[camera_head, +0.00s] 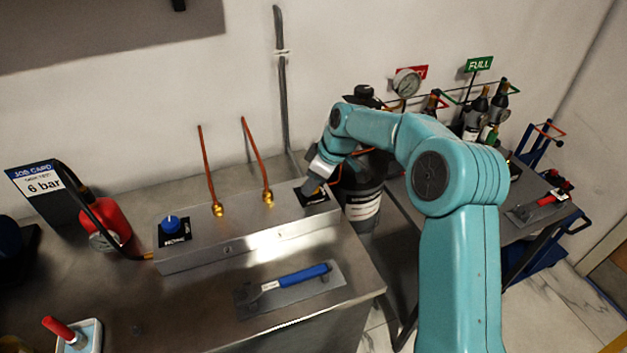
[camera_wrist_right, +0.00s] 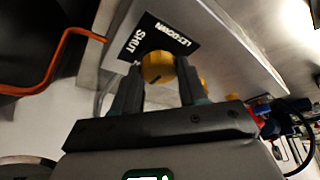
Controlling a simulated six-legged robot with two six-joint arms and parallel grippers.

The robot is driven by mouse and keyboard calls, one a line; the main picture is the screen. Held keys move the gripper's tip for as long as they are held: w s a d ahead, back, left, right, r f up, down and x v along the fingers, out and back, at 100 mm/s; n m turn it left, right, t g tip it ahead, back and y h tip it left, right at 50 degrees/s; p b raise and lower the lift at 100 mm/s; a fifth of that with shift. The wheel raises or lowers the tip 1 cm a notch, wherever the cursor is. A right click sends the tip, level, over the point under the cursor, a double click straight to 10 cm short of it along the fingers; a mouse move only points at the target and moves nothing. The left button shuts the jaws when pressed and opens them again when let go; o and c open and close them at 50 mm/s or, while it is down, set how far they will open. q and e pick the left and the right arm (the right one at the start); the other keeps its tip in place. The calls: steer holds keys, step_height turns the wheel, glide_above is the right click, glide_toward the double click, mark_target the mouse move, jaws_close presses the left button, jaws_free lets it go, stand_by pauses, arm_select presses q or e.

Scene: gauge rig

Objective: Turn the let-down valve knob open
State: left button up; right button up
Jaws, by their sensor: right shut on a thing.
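The let-down valve knob (camera_wrist_right: 158,67) is yellow and sits on a black plate marked LETDOWN and SHUT (camera_wrist_right: 178,38) in the right wrist view. My right gripper (camera_wrist_right: 156,82) has its two dark fingers on either side of the knob and is shut on it. In the head view my right gripper (camera_head: 311,187) reaches down to the right end of the steel manifold box (camera_head: 245,247), and it mostly hides the knob there. The knob's exact pointer angle cannot be made out. My left gripper is in neither view.
A blue knob (camera_head: 171,224) is at the box's left end. Two copper pipes (camera_head: 256,155) rise from the box. A blue-handled tool (camera_head: 295,277) lies in front. A dark cylinder (camera_head: 362,190) stands close behind my gripper.

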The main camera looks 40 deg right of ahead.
steer(key=o, duration=0.9)
steer(key=shift+w+d+r, duration=0.1)
steer(key=shift+r, duration=0.1)
steer(key=shift+o, duration=0.8)
steer(key=shift+f, duration=0.1)
steer(key=v, duration=1.6)
steer(key=shift+s, duration=0.35)
